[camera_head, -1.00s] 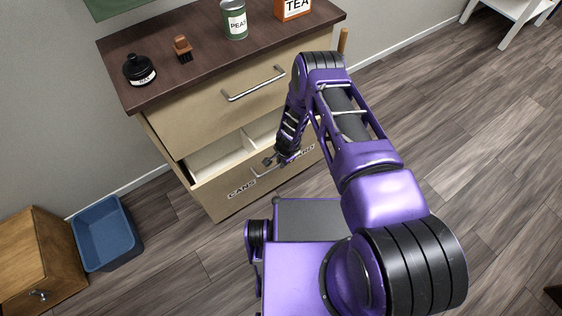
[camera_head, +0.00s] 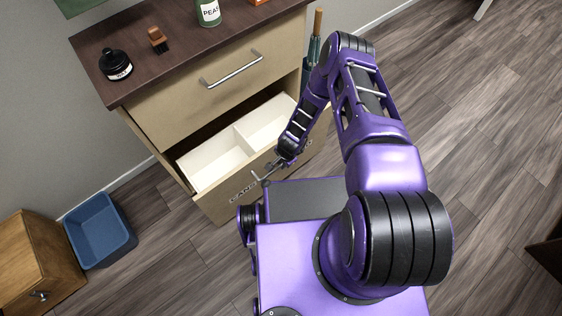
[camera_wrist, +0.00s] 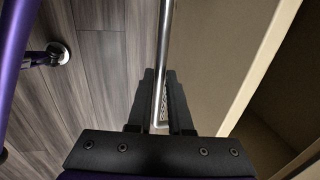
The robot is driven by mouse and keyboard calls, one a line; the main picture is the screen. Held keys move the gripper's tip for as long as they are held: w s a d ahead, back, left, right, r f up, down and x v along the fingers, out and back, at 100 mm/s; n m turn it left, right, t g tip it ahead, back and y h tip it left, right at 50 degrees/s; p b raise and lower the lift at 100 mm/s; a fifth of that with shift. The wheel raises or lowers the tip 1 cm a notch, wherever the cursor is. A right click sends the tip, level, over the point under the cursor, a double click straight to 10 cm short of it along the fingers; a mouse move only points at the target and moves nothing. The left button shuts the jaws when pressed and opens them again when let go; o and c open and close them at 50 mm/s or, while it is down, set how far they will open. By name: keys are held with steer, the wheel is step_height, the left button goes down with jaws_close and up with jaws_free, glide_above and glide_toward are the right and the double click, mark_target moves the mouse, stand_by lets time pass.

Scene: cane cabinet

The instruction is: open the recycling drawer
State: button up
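The recycling drawer is the lower drawer (camera_head: 238,199) of the cabinet, labelled "CANS" on its front; a second label is partly hidden by my arm. It stands pulled well out, showing a white interior with a divider and empty visible compartments. Its metal bar handle (camera_head: 256,178) is on the front. My gripper (camera_head: 268,171) is at this handle. In the wrist view, the handle (camera_wrist: 165,45) runs between the two fingers of my gripper (camera_wrist: 161,98), which look closed around it near one end.
The upper drawer (camera_head: 200,105) is shut. A blue bin (camera_head: 100,230) and a wooden cabinet (camera_head: 35,262) stand at left.

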steer(key=o, duration=0.4)
step_height(320, 180, up, 17)
steer(key=s+d+p, duration=0.2)
steer(key=shift+s, duration=0.4)
steer(key=shift+w, duration=0.1)
